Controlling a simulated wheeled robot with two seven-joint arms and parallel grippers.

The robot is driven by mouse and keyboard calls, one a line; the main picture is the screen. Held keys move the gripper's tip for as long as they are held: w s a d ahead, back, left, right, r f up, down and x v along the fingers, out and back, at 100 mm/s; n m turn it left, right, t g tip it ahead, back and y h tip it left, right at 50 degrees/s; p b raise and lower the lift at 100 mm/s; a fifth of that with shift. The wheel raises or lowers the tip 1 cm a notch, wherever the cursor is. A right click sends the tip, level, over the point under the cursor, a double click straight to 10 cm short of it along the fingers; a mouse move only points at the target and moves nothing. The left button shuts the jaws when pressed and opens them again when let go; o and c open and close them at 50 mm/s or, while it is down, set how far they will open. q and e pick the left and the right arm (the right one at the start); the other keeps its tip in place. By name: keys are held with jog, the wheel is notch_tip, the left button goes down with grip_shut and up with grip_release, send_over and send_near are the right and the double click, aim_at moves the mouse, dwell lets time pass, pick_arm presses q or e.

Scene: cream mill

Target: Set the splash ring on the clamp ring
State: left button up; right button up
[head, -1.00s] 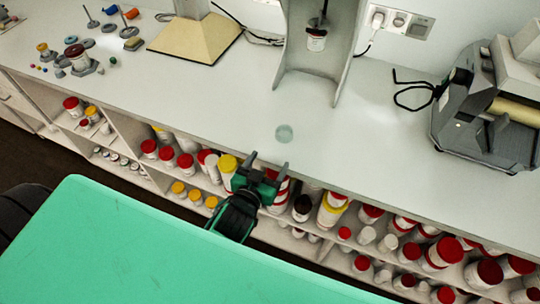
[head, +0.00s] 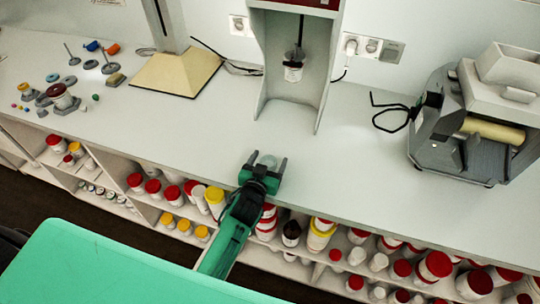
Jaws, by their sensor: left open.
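My left gripper (head: 266,168) is open, its two fingers pointing away from me over the front part of the counter. A small pale, translucent grey-green disc (head: 267,159) shows between the fingertips; it may be the splash ring. I cannot tell whether the fingers touch it. Several flat grey rings, one of them here (head: 69,80), lie at the counter's far left. I cannot tell which piece is the clamp ring. My right gripper is not in view.
A grey roller machine (head: 470,130) stands at the right, a stand with a cream base (head: 177,72) at the left. Shelves of jars lie below the counter (head: 350,150), which is clear at mid-right.

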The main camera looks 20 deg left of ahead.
pick_arm(q)
jog(key=shift+w+f, duration=0.1)
jog(key=shift+w, duration=0.7)
jog(key=shift+c, duration=0.2)
jog(key=c, duration=1)
jog(key=shift+r+p, duration=1.25)
jog(key=shift+r, duration=0.05)
jog(key=shift+f, duration=0.1)
